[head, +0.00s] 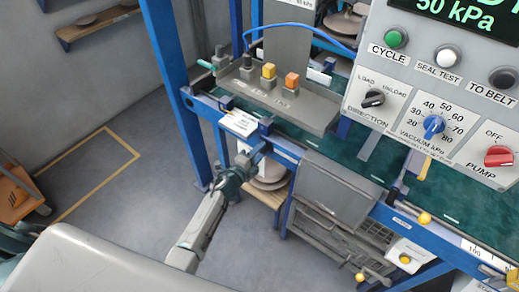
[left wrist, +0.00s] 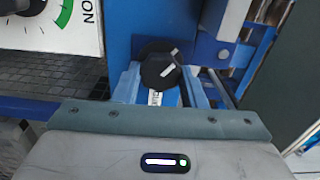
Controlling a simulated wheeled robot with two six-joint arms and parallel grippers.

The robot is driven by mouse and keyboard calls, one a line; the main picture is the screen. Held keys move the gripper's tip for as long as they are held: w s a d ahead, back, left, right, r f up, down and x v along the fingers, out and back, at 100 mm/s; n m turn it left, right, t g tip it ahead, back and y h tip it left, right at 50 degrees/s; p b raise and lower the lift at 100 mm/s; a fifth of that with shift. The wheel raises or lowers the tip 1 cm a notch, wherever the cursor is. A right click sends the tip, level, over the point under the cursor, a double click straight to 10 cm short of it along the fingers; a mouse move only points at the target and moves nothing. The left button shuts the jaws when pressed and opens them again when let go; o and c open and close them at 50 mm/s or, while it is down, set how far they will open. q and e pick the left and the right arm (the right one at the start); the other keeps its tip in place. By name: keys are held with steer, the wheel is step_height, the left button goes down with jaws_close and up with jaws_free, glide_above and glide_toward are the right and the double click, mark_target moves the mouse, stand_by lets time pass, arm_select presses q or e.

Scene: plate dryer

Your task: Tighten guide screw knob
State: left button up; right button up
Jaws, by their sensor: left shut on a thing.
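The guide screw knob (left wrist: 160,68) is round and black with a white pointer line, and shows at the upper middle of the left wrist view. A partly hidden label lies just below it. My left gripper (head: 257,151) reaches up to the blue front rail in the head view and covers the knob there. My left gripper is shut on the knob. The grey body of my left gripper fills the bottom of the left wrist view. My right gripper is not in view.
A blue frame (head: 165,58) stands left of the work area. A grey tray (head: 283,103) with yellow and orange buttons sits above the rail. The control panel (head: 440,95) is at right. A gauge (left wrist: 58,24) sits left of the knob. Open floor lies at left.

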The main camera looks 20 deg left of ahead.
arm_select(q)
steer(key=shift+n, duration=0.6)
steer(key=shift+p, duration=0.3)
steer(key=o, duration=1)
steer(key=shift+c, duration=0.2)
steer(key=shift+s, duration=0.1)
steer(key=b+v, duration=0.1)
steer(key=v, duration=0.9)
steer(key=shift+s, duration=0.3)
steer(key=shift+a, duration=0.15)
